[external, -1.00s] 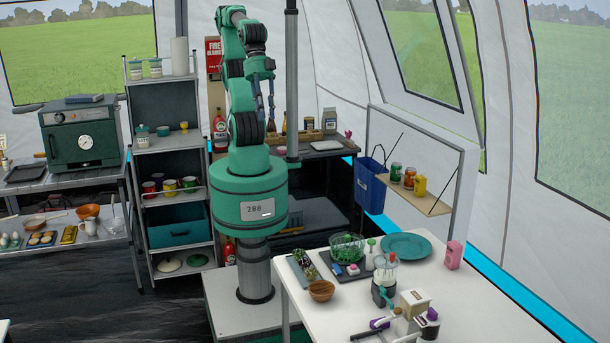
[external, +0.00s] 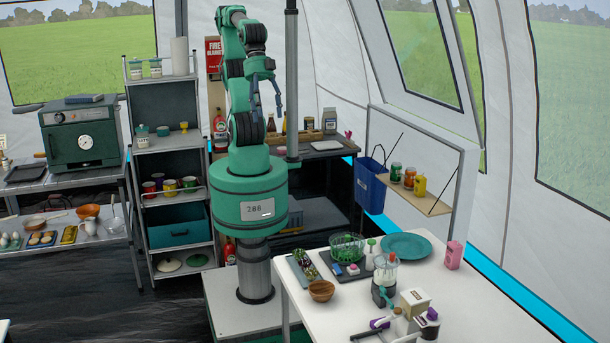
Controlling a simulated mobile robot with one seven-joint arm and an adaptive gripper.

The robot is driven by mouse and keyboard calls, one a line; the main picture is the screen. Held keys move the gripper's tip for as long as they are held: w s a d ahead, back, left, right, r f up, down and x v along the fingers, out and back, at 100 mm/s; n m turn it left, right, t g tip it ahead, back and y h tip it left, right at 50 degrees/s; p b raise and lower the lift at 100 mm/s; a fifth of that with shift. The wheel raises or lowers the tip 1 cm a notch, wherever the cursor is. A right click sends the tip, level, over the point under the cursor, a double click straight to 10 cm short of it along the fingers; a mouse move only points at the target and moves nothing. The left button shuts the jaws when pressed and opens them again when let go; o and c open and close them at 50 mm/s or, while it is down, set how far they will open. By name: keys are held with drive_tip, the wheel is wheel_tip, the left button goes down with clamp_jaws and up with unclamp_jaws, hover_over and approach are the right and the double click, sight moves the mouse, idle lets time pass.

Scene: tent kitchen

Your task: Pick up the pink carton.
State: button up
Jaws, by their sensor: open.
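My gripper (external: 268,112) is high up beside my folded arm, well to the left of the carton and above the table. Its two fingers point down and are spread apart, with nothing between them.
A teal plate (external: 405,246), a green basket (external: 347,246), a wooden bowl (external: 321,291), a blender (external: 385,280) and a cream box (external: 414,302) crowd the table. A hanging shelf (external: 432,205) with jars is above its far side. The table's near left part is bare.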

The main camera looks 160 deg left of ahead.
drive_tip(key=w+a+n, duration=0.4)
drive_tip(key=w+n, duration=0.1)
drive_tip(key=w, duration=0.3)
drive_tip(key=w+a+n, duration=0.4)
drive_tip(key=w, duration=0.4)
drive_tip(key=w+a+f+n+g, duration=0.1)
drive_tip(key=w+a+f+n, duration=0.2)
drive_tip(key=w+a+n, duration=0.4)
drive_tip(key=w+a+f+n, duration=0.25)
drive_tip(key=w+a, duration=0.25)
drive_tip(key=a, duration=0.3)
drive_tip(key=w+a+f+n, duration=0.35)
drive_tip(key=a+f, duration=0.25)
drive_tip(key=a, duration=0.3)
drive_tip(key=w+a+f+n, duration=0.2)
drive_tip(key=a+f+n, duration=0.35)
drive_tip(key=a, duration=0.35)
drive_tip(key=s+a+f+n, duration=0.2)
drive_tip(key=a+f+n, duration=0.6)
drive_tip(key=a+f, duration=0.9)
drive_tip(key=shift+s+a+f+p, duration=0.25)
drive_tip(key=shift+s+a+p, duration=0.2)
drive_tip(key=shift+a, duration=0.1)
